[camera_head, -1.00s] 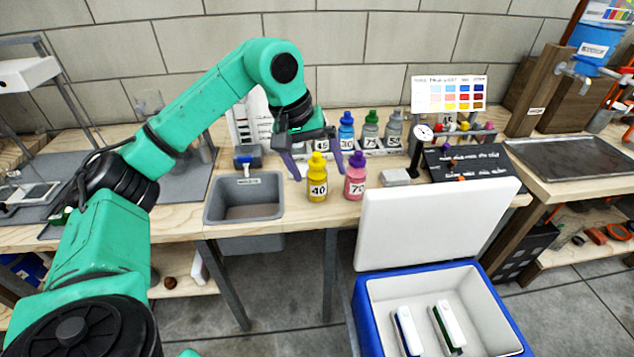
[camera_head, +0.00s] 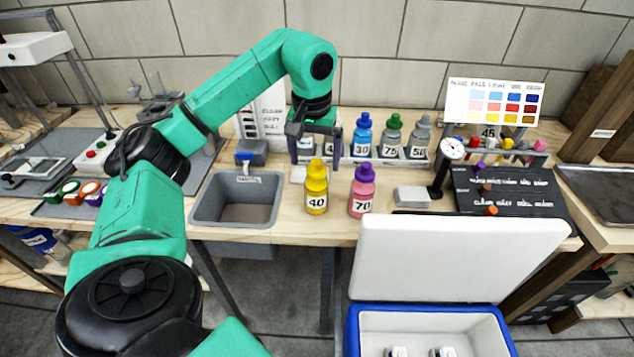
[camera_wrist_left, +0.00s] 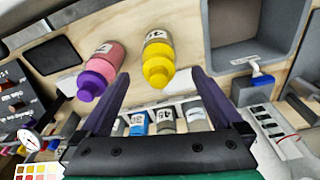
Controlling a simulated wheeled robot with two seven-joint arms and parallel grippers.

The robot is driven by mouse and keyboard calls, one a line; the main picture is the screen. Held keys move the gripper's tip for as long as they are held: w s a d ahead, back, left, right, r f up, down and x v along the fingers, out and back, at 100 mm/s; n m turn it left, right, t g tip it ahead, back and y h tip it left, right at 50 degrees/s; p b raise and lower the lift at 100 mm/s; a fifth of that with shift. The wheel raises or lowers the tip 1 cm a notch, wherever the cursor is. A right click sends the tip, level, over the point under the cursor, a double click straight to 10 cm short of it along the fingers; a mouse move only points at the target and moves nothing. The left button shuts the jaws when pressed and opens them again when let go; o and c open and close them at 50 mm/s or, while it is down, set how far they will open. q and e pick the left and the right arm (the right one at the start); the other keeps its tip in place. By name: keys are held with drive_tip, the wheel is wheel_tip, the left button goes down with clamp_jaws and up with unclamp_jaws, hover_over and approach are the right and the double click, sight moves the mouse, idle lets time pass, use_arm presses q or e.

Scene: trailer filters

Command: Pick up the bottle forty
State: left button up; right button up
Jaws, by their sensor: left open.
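The bottle forty (camera_head: 316,190) is yellow with a white label reading 40. It stands upright near the front of the wooden table, between the grey bin and the pink bottle 70 (camera_head: 362,192). My left gripper (camera_head: 315,158) is open and empty, just behind and above the yellow bottle in the head view. In the left wrist view, the yellow bottle (camera_wrist_left: 158,60) shows just beyond the two spread purple fingers (camera_wrist_left: 160,80), roughly in line with the gap between them. No finger appears to touch it. My right gripper is not in view.
The grey bin (camera_head: 238,200) is left of the bottle. Behind is a rack with blue (camera_head: 363,138), green-capped (camera_head: 391,138) and grey (camera_head: 420,138) bottles. A blue cooler (camera_head: 352,330) with its white lid (camera_head: 455,258) raised stands in front, right.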

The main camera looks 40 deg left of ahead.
sight(317, 175)
use_arm(q)
drive_tip(key=f, duration=0.3)
drive_tip(key=w+f, duration=0.1)
drive_tip(key=f, duration=0.1)
drive_tip(key=shift+a+f, duration=0.15)
drive_tip(key=shift+f, duration=0.65)
drive_tip(key=c, duration=1.4)
drive_tip(key=shift+w, duration=0.1)
clamp_jaws()
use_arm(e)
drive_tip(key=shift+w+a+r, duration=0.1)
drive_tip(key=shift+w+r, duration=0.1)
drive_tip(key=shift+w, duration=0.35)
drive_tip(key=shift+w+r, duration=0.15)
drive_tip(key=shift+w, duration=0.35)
